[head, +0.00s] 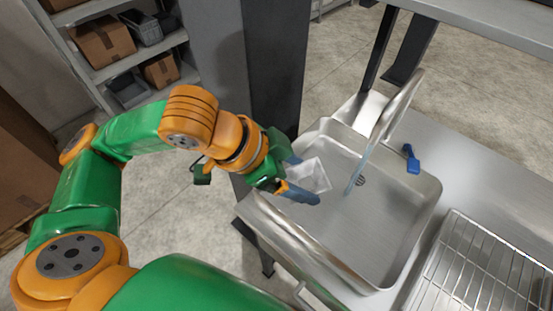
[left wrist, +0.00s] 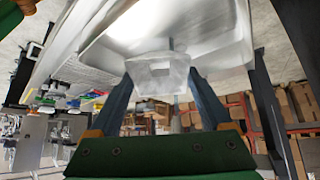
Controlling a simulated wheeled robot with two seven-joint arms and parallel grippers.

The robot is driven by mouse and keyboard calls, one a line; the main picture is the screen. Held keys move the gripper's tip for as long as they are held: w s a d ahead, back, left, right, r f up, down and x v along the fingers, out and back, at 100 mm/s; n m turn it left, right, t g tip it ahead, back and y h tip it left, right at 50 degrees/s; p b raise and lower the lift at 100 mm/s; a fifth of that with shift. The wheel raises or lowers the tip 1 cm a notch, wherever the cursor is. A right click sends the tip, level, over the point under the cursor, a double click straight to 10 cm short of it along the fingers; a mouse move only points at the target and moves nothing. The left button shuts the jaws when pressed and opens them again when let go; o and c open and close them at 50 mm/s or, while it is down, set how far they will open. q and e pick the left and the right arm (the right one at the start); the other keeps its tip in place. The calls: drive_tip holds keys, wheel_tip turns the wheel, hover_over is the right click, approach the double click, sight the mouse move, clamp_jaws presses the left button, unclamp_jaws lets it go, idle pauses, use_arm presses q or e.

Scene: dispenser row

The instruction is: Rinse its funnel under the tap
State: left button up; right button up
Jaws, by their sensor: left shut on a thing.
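The funnel (head: 312,176) is a pale, see-through, square-mouthed piece. My left gripper (head: 305,182) is shut on it and holds it above the left part of the steel sink basin (head: 425,215). In the left wrist view the funnel (left wrist: 158,72) sits between the fingertips of my left gripper (left wrist: 160,80). The steel tap (head: 402,103) arches over the sink, and a thin bluish water stream (head: 358,170) falls from it toward the drain. In the head view the funnel is left of the stream, apart from it. My right gripper is not in view.
A blue lever (head: 411,159) stands on the counter right of the tap. A wire drying rack (head: 490,270) lies at the lower right. A dark post (head: 280,65) rises behind my left arm. A steel shelf (head: 500,20) overhangs at the upper right.

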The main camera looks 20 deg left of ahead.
use_arm(q)
drive_tip(key=d+f+m+h, duration=0.1)
drive_tip(key=s+d+f+m+h, duration=0.1)
drive_tip(key=h, duration=0.1)
drive_tip(key=shift+d+m+p, duration=0.3)
drive_tip(key=shift+m, duration=0.1)
drive_tip(key=shift+d+f+h, duration=0.2)
drive_tip(key=shift+f+h, duration=0.1)
drive_tip(key=shift+h, duration=0.3)
drive_tip(key=shift+f+m+h, duration=0.3)
drive_tip(key=shift+h, duration=0.4)
drive_tip(key=shift+w+f, duration=0.15)
drive_tip(key=shift+w, duration=0.35)
drive_tip(key=w+d+f+b, duration=0.1)
drive_tip(key=w+d+b, duration=0.1)
drive_tip(key=w, duration=0.7)
drive_tip(key=shift+w+d+f, duration=0.2)
drive_tip(key=shift+w+d, duration=0.15)
drive_tip(key=shift+d, duration=0.3)
idle(0.8)
